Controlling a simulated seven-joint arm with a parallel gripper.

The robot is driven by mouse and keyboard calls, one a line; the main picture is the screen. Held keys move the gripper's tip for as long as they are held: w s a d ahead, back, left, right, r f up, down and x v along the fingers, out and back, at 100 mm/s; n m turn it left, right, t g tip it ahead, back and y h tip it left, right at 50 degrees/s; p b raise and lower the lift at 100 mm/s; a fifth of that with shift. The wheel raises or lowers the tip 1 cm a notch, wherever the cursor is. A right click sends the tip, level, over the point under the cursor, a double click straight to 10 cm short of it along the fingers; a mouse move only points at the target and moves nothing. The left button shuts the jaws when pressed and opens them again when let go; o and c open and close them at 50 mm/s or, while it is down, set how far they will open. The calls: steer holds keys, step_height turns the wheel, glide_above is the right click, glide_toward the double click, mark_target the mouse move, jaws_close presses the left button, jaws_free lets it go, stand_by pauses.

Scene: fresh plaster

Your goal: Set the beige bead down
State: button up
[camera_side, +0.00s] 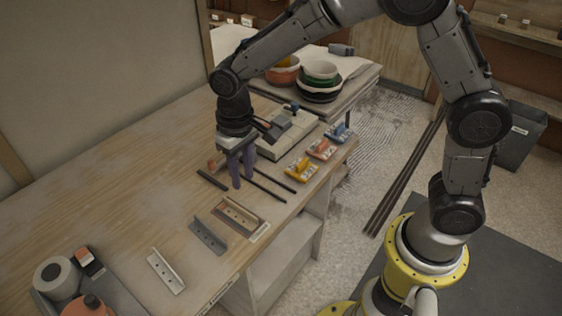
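My gripper (243,182) points down over the middle of the wooden bench, its two purple fingers a little apart, with no bead visible between them. A pale beige angled bead (166,271) lies on the bench at the lower left, well away from my gripper. A grey bead (207,236) lies to its right. A brownish-beige channel-shaped piece (238,216), with a pale label at its near end, lies nearer my gripper. I cannot tell for sure which of these is the beige bead. The fingertips appear close to the bench top; contact cannot be told.
Dark thin strips (268,186) lie beside the fingers. Yellow, red and blue small items (320,150) stand along the right edge. A pale box (288,134) and stacked bowls (319,82) are behind. A tape roll (57,278) sits lower left. The bench's left is clear.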

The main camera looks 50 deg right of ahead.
steer(key=s+d+r+t, duration=0.4)
steer(key=s+d+r, duration=0.6)
steer(key=s+r, duration=0.3)
steer(key=s+d+t, duration=0.1)
steer(key=s+d, duration=0.2)
steer(key=s, duration=0.6)
steer(key=shift+d+f+t, duration=0.15)
steer(key=shift+t, duration=0.15)
